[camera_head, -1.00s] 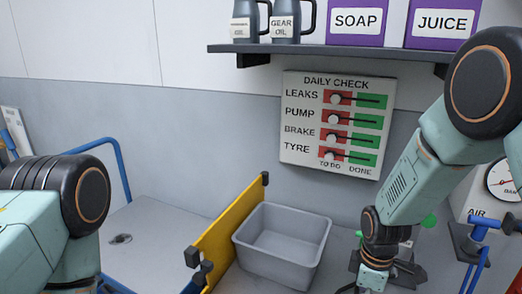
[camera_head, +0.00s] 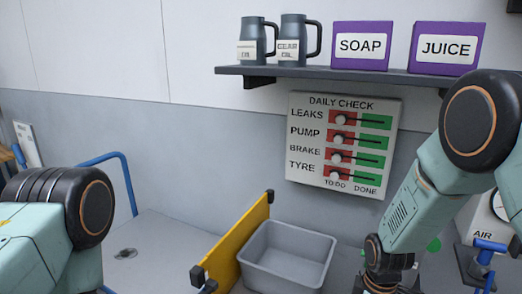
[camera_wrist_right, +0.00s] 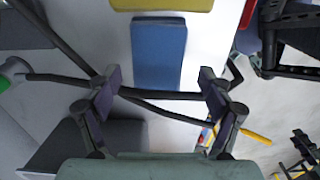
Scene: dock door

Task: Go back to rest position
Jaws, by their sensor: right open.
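My right arm reaches in from the right in the head view. Its gripper is mostly cut off at the bottom edge there, right of the grey bin (camera_head: 286,258). In the right wrist view the right gripper (camera_wrist_right: 160,92) has its two dark fingers spread wide apart, with nothing held between them. A blue block-like thing (camera_wrist_right: 158,52) shows beyond the fingers; I cannot tell what it is. My left arm shows at the left of the head view, but its gripper is out of frame.
A daily check board (camera_head: 344,141) hangs on the wall, its sliders at the red side. Above it, a shelf (camera_head: 340,76) holds two jugs and the purple SOAP (camera_head: 361,46) and JUICE (camera_head: 446,48) boxes. A yellow panel (camera_head: 237,240) stands left of the bin. An air gauge is at right.

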